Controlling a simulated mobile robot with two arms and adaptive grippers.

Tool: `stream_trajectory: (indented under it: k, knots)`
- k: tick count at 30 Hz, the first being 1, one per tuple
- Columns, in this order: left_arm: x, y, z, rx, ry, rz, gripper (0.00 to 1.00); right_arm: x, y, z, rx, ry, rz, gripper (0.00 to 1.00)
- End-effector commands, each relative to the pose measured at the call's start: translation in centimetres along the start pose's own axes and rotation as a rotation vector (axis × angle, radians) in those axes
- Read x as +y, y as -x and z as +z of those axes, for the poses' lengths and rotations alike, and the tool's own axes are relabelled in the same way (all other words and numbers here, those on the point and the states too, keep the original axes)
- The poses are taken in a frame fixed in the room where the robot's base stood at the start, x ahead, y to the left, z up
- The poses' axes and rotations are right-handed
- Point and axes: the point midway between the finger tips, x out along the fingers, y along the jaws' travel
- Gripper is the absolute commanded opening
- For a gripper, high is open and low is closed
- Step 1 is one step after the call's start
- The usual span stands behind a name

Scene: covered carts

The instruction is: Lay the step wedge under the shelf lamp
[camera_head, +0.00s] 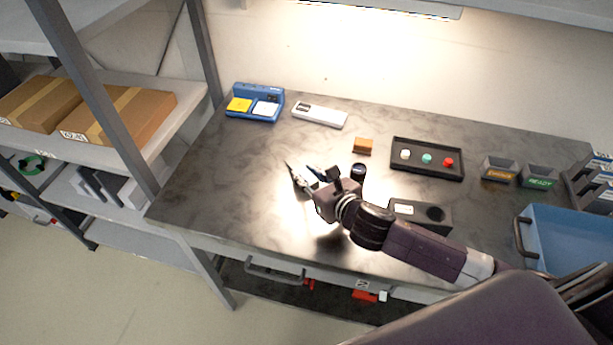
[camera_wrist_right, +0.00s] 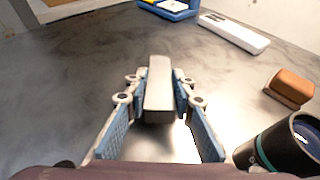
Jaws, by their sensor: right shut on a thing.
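My right gripper (camera_head: 306,178) is over the left-middle part of the dark worktop. In the right wrist view its two blue-padded fingers (camera_wrist_right: 160,105) are shut on a narrow grey metallic bar, which looks like the step wedge (camera_wrist_right: 158,90). Its steps cannot be made out, and I cannot tell whether it touches the worktop. In the head view the wedge is too small and covered to make out clearly. The shelf lamp (camera_head: 400,10) is a lit strip under the shelf at the top, shining on the wall and worktop. My left gripper is not in view.
A dark cylinder with a lens (camera_head: 358,171) and a brown block (camera_head: 362,146) stand right of the gripper. Behind are a white device (camera_head: 320,115) and a blue two-pad unit (camera_head: 255,103). A black tray (camera_head: 428,170) and blue bin (camera_head: 570,238) lie right. The worktop's left is clear.

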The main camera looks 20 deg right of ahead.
Motion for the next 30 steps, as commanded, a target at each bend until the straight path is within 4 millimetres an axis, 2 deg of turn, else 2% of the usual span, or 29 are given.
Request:
stream_trajectory:
  k: [13, 14, 18, 26, 30]
  knots:
    - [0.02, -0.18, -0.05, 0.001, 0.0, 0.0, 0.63, -0.01, -0.35, -0.75, -0.002, 0.001, 0.0, 0.0]
    - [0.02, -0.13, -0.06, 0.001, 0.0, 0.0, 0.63, -0.01, -0.32, -0.73, -0.001, 0.001, 0.0, 0.26]
    - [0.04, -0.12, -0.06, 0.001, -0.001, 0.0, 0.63, -0.01, -0.31, -0.72, -0.001, 0.001, 0.0, 0.4]
    - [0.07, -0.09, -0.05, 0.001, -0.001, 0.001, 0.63, -0.01, -0.28, -0.65, -0.001, 0.001, 0.0, 0.4]
    - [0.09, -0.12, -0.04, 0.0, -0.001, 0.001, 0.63, -0.04, 0.38, -0.65, 0.002, 0.001, 0.0, 0.4]
